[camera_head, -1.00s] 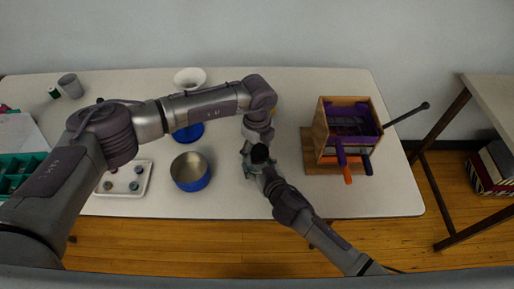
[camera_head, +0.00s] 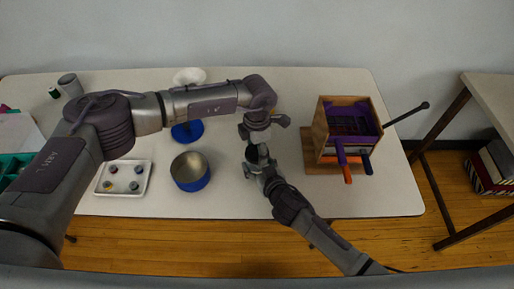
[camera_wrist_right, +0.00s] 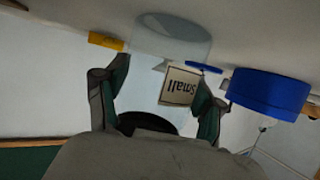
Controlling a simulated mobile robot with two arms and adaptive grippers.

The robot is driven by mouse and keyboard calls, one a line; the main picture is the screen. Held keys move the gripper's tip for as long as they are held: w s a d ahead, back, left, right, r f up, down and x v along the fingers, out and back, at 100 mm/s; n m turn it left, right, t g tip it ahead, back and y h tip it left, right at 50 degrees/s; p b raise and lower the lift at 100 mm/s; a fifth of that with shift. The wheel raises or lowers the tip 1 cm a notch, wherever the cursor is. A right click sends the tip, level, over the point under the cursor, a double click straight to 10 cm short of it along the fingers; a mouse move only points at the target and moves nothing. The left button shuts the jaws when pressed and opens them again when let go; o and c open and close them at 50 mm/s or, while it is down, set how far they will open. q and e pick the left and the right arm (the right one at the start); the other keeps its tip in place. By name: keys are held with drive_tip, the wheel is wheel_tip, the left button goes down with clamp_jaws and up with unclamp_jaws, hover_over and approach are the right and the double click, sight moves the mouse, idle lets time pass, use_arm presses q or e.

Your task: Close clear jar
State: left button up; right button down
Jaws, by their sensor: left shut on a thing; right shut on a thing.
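My right gripper (camera_head: 255,160) is shut around a dark round piece (camera_wrist_right: 148,122), which sits between its fingers in the right wrist view; I cannot tell whether it is a lid or part of the jar. My left gripper (camera_head: 262,131) is directly beyond it in the head view, with its fingers spread around something I cannot make out. A clear, jar-like shape (camera_wrist_right: 172,35) shows past my right fingers in the upside-down right wrist view. I cannot tell whether it is the task's jar. No jar outline is clear in the head view.
A blue bowl (camera_head: 190,178) stands left of my grippers. A white tray (camera_head: 102,188) with several small pieces lies farther left. A wooden box (camera_head: 322,130) with purple parts stands right. The table's front right is clear.

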use_arm(q)
drive_tip(key=m, duration=1.2)
drive_tip(key=o, duration=1.4)
drive_tip(key=shift+c, duration=0.2)
wheel_tip(320, 180, up, 12)
